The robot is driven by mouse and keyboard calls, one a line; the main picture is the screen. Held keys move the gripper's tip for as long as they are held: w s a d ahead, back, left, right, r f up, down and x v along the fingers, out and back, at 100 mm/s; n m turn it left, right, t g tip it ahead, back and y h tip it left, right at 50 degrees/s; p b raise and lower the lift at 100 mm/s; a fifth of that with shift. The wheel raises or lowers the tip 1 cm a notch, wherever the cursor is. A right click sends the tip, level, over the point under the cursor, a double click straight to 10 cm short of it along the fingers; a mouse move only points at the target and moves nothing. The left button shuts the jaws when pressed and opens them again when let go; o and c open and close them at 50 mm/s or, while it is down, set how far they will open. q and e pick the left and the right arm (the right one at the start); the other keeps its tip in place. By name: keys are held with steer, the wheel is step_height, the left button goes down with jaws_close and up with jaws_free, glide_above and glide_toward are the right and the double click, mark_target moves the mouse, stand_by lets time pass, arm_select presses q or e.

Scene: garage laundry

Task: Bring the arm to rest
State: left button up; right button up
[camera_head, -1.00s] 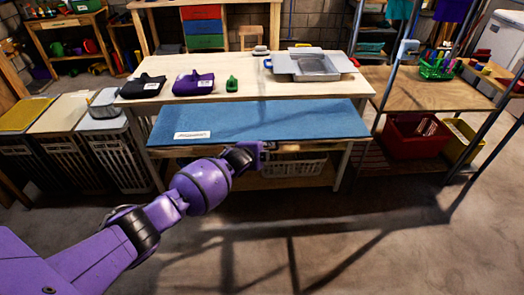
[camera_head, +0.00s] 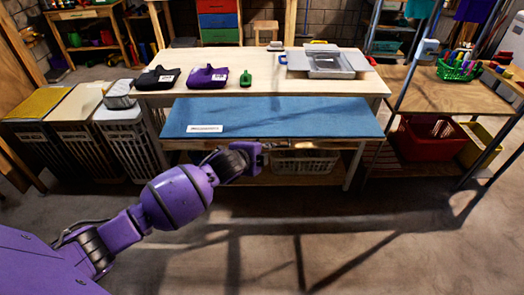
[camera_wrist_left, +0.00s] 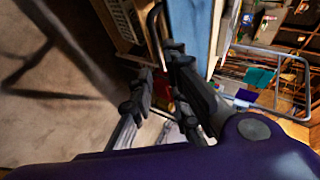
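My left arm comes in from the lower left of the head view. Its gripper (camera_head: 264,152) is in front of the table's lower blue shelf, seen small and partly hidden by the wrist. In the left wrist view the two dark fingers of this gripper (camera_wrist_left: 160,75) stand apart with background showing between them, and I see nothing held. My right arm and right gripper are not in view.
The wooden table (camera_head: 300,88) carries a black item (camera_head: 157,78), a purple item (camera_head: 207,76), a small green item (camera_head: 245,78) and a grey tray (camera_head: 330,63). A blue shelf mat (camera_head: 290,116) lies below. Hampers stand left. The floor in front is clear.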

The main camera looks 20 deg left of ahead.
arm_select(q)
steer(key=shift+r, duration=0.1)
stand_by(0.5)
steer(key=s+d+f+n+h, duration=0.25)
steer(key=s+d+n, duration=0.25)
steer(key=s+n, duration=0.3)
steer(key=s+a+f+n+g+y, duration=0.1)
steer(key=s+f, duration=0.4)
steer(key=s, duration=0.7)
steer(key=s+a+f+n+g+y, duration=0.1)
steer(key=s+f+n, duration=0.4)
steer(key=s, duration=0.7)
steer(key=s+a+f+n+g+y, duration=0.1)
steer(key=s+a+f, duration=0.4)
steer(key=s, duration=0.8)
step_height(320, 180, down, 2)
steer(key=shift+f+n+y, duration=0.1)
steer(key=shift+n+y, duration=0.55)
steer(key=shift+n, duration=0.25)
